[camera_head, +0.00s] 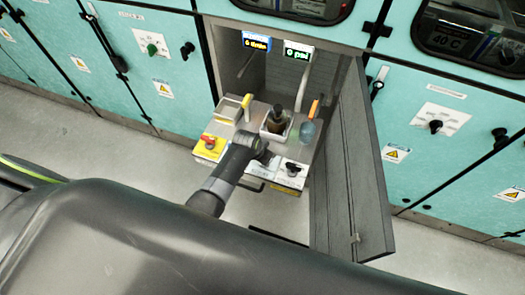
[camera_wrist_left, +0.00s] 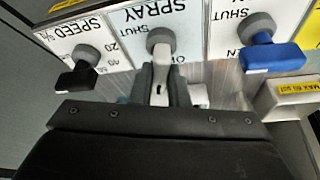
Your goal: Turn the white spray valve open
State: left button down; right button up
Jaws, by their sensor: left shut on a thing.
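The white spray valve (camera_wrist_left: 160,72) is in the middle of the left wrist view, below the SPRAY label. Its handle points down the picture, toward my gripper and the partly covered O-lettering. My left gripper (camera_wrist_left: 165,92) is shut on this handle, a finger on each side. In the head view my left gripper (camera_head: 264,159) is at the front panel of the open bay, and it hides the valve there. My right gripper is not in view.
A black SPEED knob (camera_wrist_left: 80,72) is close on the left, and a blue valve handle (camera_wrist_left: 270,58) close on the right. An open grey door (camera_head: 355,160) stands at right.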

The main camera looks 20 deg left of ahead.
pick_arm(q)
jog(key=shift+d+r+n+y+p, duration=0.1)
jog(key=shift+n+y+p, duration=0.55)
jog(key=shift+n, duration=1.05)
jog(key=c, duration=1.4)
grip_release()
